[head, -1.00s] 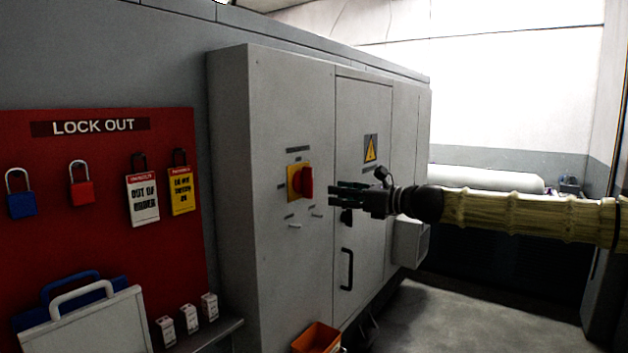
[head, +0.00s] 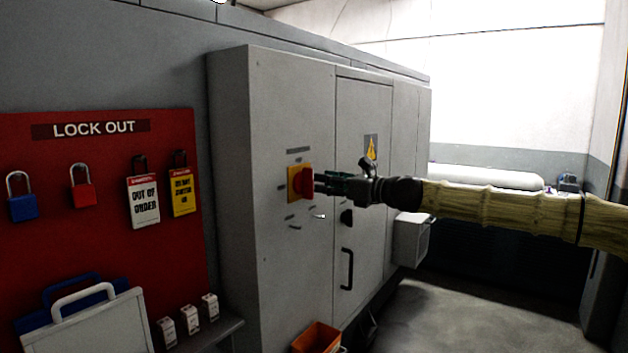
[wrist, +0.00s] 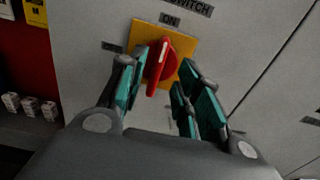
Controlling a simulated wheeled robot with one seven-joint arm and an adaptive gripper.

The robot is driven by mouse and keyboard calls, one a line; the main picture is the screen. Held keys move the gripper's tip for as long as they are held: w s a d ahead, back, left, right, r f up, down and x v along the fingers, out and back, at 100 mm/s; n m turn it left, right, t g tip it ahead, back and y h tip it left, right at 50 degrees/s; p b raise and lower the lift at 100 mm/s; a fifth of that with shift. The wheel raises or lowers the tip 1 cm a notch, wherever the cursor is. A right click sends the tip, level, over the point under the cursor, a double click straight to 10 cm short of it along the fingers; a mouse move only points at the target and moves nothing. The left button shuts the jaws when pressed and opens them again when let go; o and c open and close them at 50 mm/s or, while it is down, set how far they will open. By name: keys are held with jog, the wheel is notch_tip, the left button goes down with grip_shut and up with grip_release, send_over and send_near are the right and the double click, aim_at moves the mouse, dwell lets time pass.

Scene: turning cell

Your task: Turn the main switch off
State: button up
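The main switch is a red rotary handle (head: 307,181) on a yellow plate (head: 294,184), set on the front of the grey cabinet. In the wrist view the red handle (wrist: 161,66) stands close to upright, leaning slightly, with its white mark toward the "ON" label (wrist: 169,20). My gripper (head: 325,183) is at the switch from the right in the head view. In the wrist view my gripper (wrist: 163,88) has its teal fingers apart, one on each side of the handle's lower part. The left finger is close to the handle; I cannot tell whether it touches.
The grey cabinet (head: 290,260) has a door with a black handle (head: 346,269). A red lockout board (head: 100,240) with padlocks and tags hangs at left. An orange bin (head: 316,338) sits below the switch. Floor at right is clear.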

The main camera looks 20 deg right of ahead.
aim_at(313, 180)
jog(key=shift+p+x, duration=0.45)
jog(key=shift+x, duration=1.95)
grip_shut()
